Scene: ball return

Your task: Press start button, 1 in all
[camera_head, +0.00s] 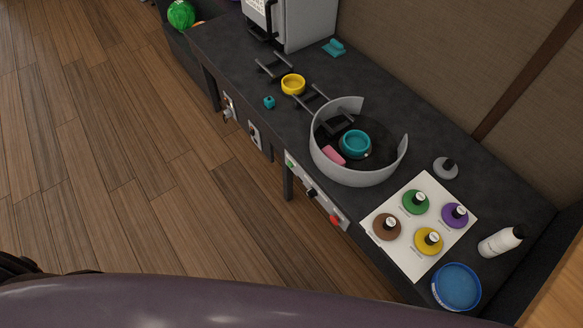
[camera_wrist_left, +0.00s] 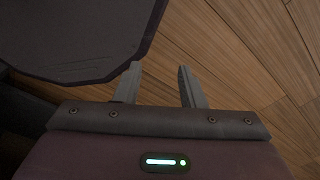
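A pale control panel (camera_head: 318,195) runs along the front edge of the dark counter. It carries a small green button (camera_head: 290,162) at its far end, a black knob (camera_head: 311,193) in the middle and a red button (camera_head: 335,219) at its near end. Labels are too small to read, so I cannot tell for certain which is the start button. My left gripper (camera_wrist_left: 160,88) is open and empty in the left wrist view, with wood floor beyond its fingers. No gripper fingers show in the head view, and my right gripper is not seen.
Above the panel, a grey curved wall (camera_head: 358,175) surrounds a teal ring (camera_head: 355,144) and a pink block (camera_head: 333,156). A white board (camera_head: 400,250) with coloured knobbed discs, a white bottle (camera_head: 499,242) and a blue tub (camera_head: 457,287) stand nearer. The floor beside the counter is clear.

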